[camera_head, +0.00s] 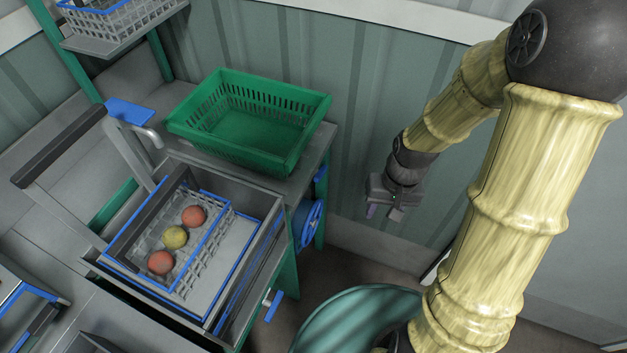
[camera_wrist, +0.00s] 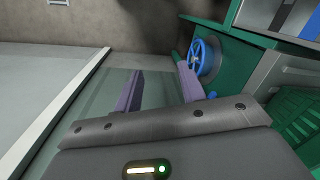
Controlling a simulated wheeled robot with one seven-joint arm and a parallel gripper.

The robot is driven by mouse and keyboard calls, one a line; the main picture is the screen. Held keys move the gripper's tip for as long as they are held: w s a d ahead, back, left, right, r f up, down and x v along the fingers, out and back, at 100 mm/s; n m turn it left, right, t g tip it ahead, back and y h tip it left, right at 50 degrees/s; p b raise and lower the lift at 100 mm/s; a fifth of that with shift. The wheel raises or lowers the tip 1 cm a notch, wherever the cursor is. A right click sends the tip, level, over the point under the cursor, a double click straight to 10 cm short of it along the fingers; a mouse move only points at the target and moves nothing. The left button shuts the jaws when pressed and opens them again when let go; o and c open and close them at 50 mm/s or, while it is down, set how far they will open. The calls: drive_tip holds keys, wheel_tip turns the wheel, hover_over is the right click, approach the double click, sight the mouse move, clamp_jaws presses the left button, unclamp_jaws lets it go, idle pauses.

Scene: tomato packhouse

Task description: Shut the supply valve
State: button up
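A blue handwheel (camera_head: 309,223), which looks like the valve, is mounted upright on the right side of the green-legged bench, below its top. In the wrist view the blue wheel (camera_wrist: 197,60) shows ahead, beyond my right finger. A smaller blue lever handle (camera_head: 273,306) sticks out lower down, near the front of the bench; I cannot tell what it works. My gripper (camera_head: 384,212) hangs to the right of the handwheel, clear of it. In the wrist view my gripper's two purple fingers (camera_wrist: 158,82) are apart with nothing between them.
A green crate (camera_head: 246,131) stands on the bench top. A grey open drawer (camera_head: 265,207) holds a wire basket (camera_head: 215,255) with red and yellow tomatoes (camera_head: 175,237). A corrugated wall (camera_head: 340,90) runs behind. Floor is visible between the bench and my gripper.

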drive_tip(key=w+a+f+g+y+b, duration=0.1)
drive_tip(key=a+f+y+b, duration=0.15)
drive_tip(key=f, duration=0.45)
drive_tip(key=w+a+f+g+y+b, duration=0.1)
drive_tip(key=a+f+b, duration=0.15)
drive_tip(key=f, duration=0.45)
drive_tip(key=m+t+y+b, duration=0.8)
drive_tip(key=y+b, duration=0.4)
drive_tip(key=b, duration=0.5)
approach(321, 173)
drive_tip(key=d, duration=0.1)
drive_tip(key=s+d+f, duration=0.1)
drive_tip(key=d, duration=0.2)
drive_tip(key=shift+s+d+f, duration=0.15)
drive_tip(key=shift+s+d, duration=0.15)
drive_tip(key=shift+s, duration=0.05)
drive_tip(key=shift+n, duration=0.3)
drive_tip(key=b+x, duration=0.1)
drive_tip(key=x, duration=1.6)
drive_tip(key=shift+a+b, duration=0.25)
drive_tip(key=shift+b, duration=0.05)
